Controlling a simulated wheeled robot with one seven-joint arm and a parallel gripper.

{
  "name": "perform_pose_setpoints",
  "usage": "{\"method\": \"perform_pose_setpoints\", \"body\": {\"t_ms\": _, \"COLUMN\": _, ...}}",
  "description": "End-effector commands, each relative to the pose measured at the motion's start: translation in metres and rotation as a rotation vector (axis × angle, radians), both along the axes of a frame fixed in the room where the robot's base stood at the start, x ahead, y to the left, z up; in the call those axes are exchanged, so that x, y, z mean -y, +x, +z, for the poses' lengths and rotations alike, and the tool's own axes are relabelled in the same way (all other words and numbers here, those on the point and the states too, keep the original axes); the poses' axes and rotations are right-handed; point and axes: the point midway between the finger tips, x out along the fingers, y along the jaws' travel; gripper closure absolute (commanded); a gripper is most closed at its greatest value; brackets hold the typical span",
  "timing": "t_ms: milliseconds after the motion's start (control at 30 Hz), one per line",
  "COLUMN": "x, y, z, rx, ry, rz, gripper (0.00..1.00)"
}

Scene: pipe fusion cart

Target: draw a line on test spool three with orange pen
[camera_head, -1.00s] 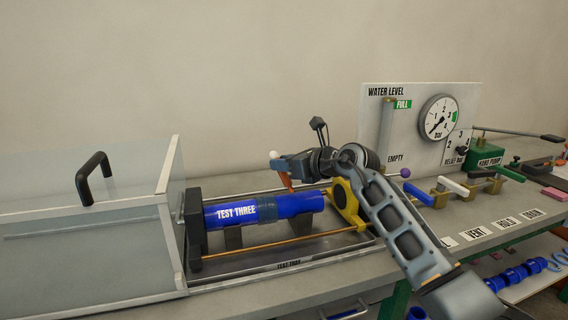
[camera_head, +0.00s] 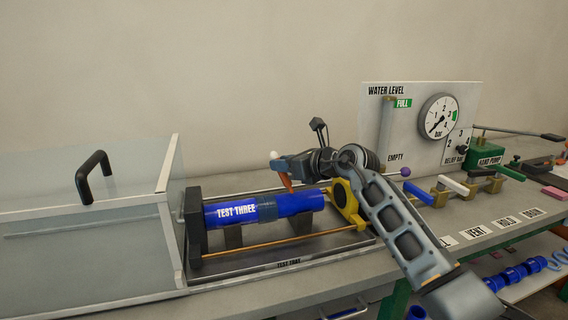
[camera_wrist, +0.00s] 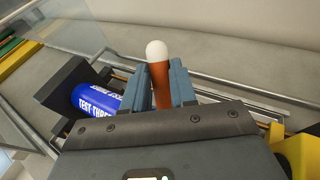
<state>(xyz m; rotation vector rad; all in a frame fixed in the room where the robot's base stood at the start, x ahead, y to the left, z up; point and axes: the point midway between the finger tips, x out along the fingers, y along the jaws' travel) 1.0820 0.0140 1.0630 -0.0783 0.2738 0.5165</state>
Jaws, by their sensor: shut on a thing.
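Test spool three is a blue pipe (camera_head: 296,203) marked "TEST THREE", lying level in the test tray between a dark end block on the left and a yellow clamp on the right. A darker blue band wraps its middle. My gripper (camera_head: 284,172) is above the spool, shut on the orange pen. The pen (camera_wrist: 160,85) stands between the two fingers in the wrist view, orange-brown with a white rounded end toward the camera. In the head view the pen's orange lower part (camera_head: 287,184) points down close to the spool's top; I cannot tell whether it touches.
The yellow clamp (camera_head: 345,204) stands close right of the spool. A clear-walled box with a black handle (camera_head: 93,177) is at left. The gauge panel (camera_head: 388,100), coloured valve handles and hand pump (camera_head: 489,157) are at right. Tray rods run beside the spool.

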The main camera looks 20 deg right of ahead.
Motion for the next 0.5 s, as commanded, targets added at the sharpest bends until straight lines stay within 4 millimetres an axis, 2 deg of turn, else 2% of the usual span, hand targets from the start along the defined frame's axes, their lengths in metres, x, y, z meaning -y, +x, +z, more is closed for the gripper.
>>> {"method": "perform_pose_setpoints", "body": {"t_ms": 500, "x": 0.0037, "y": 0.0000, "z": 0.0001, "rx": 0.000, "ry": 0.001, "rz": 0.000, "gripper": 1.00}}
